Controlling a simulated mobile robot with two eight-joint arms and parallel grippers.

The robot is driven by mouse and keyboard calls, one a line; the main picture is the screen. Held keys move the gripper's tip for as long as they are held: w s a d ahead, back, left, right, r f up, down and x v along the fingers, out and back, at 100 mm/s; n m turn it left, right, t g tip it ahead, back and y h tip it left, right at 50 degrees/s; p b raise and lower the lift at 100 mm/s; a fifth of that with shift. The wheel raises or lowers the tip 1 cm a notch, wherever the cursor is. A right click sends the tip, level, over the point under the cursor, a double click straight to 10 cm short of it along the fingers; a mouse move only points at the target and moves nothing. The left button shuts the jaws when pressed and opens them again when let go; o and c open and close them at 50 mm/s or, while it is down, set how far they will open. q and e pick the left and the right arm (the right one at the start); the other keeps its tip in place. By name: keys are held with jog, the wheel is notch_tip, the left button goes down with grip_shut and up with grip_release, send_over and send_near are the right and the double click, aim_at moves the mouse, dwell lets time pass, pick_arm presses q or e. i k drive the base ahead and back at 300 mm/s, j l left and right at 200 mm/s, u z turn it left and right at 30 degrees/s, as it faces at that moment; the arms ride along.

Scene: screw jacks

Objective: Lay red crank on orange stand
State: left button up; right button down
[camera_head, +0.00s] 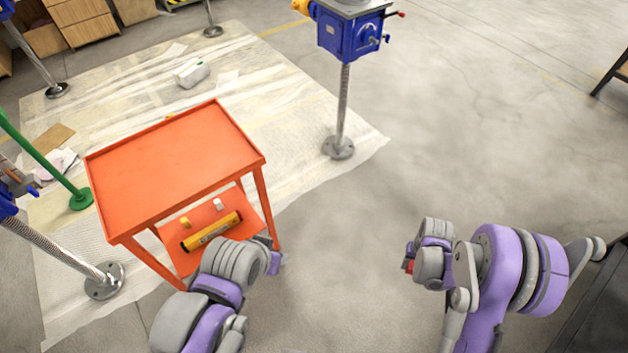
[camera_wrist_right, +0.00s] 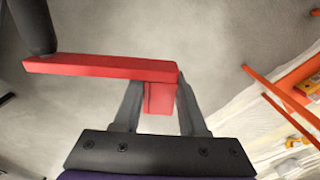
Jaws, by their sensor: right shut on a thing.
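The orange stand (camera_head: 175,160) is a small table with a bare, rimmed top and a lower shelf, left of centre in the head view. The red crank (camera_wrist_right: 100,66) is a flat red bar with a dark handle at the upper left of the right wrist view. My right gripper (camera_wrist_right: 157,95) is shut on the red block at the bar's end. In the head view my right gripper (camera_head: 410,265) is well right of the stand, with only a bit of red showing. My left gripper (camera_head: 277,262) is by the stand's near right leg; its fingers are unclear.
A yellow tool (camera_head: 211,231) and small blocks lie on the stand's lower shelf. A blue screw jack (camera_head: 350,35) stands behind, and a green post (camera_head: 45,160) and another jack's screw (camera_head: 60,250) stand left. Concrete floor between the stand and my right arm is clear.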

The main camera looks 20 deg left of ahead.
aim_at(161, 171)
jog(key=u, duration=1.4)
